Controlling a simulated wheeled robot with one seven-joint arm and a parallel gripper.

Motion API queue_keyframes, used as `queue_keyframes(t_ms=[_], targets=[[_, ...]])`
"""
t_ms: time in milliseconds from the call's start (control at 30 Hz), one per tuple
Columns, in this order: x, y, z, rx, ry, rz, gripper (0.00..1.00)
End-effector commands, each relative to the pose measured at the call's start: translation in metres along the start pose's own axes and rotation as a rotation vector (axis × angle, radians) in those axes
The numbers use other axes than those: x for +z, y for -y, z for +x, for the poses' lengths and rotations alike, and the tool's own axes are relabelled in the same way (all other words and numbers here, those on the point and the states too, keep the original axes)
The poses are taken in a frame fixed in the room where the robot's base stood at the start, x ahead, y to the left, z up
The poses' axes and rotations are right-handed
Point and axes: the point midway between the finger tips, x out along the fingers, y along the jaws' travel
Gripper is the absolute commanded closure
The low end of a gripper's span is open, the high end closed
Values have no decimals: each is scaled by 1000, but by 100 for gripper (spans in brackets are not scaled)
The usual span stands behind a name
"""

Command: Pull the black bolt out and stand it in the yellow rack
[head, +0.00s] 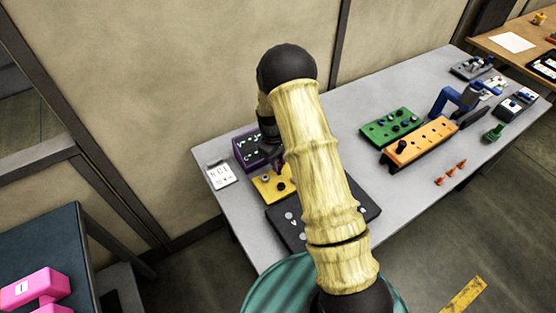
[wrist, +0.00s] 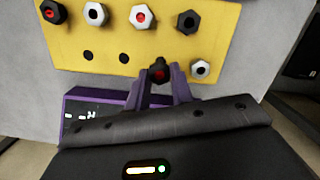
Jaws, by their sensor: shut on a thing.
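The yellow rack (wrist: 105,38) fills the upper part of the wrist view, with several black and pale hex-headed bolts standing in it and two empty holes (wrist: 88,55). A pale bolt (wrist: 200,68) stands just right of the fingers. I cannot tell whether the held bolt's shank is in a hole. In the head view the yellow rack (head: 262,188) is partly hidden by my arm, and my gripper (head: 279,166) is low over it.
A purple box (head: 241,146) with white marks is beside the rack, and also shows below it in the wrist view (wrist: 80,95). A dark panel (head: 286,238) and white card (head: 221,176) are close by. Green (head: 379,132) and orange (head: 431,136) blocks stand further right.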

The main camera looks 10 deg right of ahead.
Motion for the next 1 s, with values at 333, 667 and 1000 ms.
queue_keyframes(t_ms=[333, 667, 1000], targets=[[-1, 0, 3, 0, 0, 0, 99], [0, 1, 3, 0, 0, -1, 99], [-1, 0, 12, 0, 0, -1, 99]])
